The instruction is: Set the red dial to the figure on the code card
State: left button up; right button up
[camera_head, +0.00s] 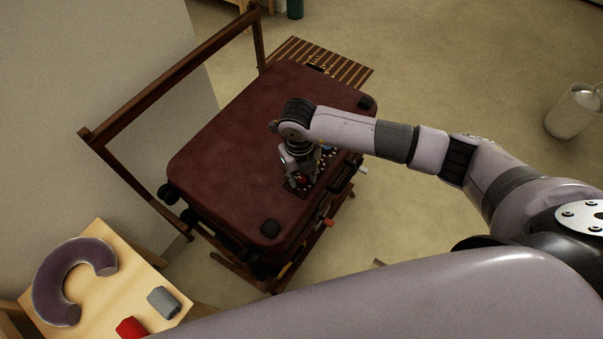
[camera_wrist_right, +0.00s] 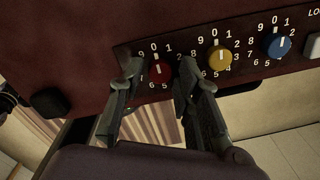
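The red dial (camera_wrist_right: 159,72) sits on the dark lock plate (camera_wrist_right: 205,75) of the maroon suitcase (camera_head: 240,130). Its white mark points up at about 0. In the head view the red dial (camera_head: 303,179) shows small under my right gripper (camera_head: 301,183). In the wrist view the fingers of my right gripper (camera_wrist_right: 159,70) stand on either side of the red dial, with a gap to it on each side. A yellow dial (camera_wrist_right: 219,59) and a blue dial (camera_wrist_right: 279,46) follow to its right. I cannot make out a code card. My left gripper is out of view.
The suitcase lies on a wooden rack with a dark back rail (camera_head: 170,85). A wooden table (camera_head: 95,295) at lower left holds a purple neck pillow (camera_head: 62,275), a grey item (camera_head: 163,302) and a red item (camera_head: 131,328). A white bin (camera_head: 573,112) stands at right, with clear floor around it.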

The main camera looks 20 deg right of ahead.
grip_shut()
dwell(0.3)
jog(key=n+b, duration=0.3)
jog(key=shift+f+n+b, duration=0.15)
jog(key=shift+n+b, duration=0.15)
jog(key=shift+b, duration=0.1)
jog(key=shift+r+n+b, duration=0.2)
jog(key=shift+n+b, duration=1.35)
jog(key=shift+n, duration=0.25)
jog(key=shift+o, duration=1.4)
grip_release()
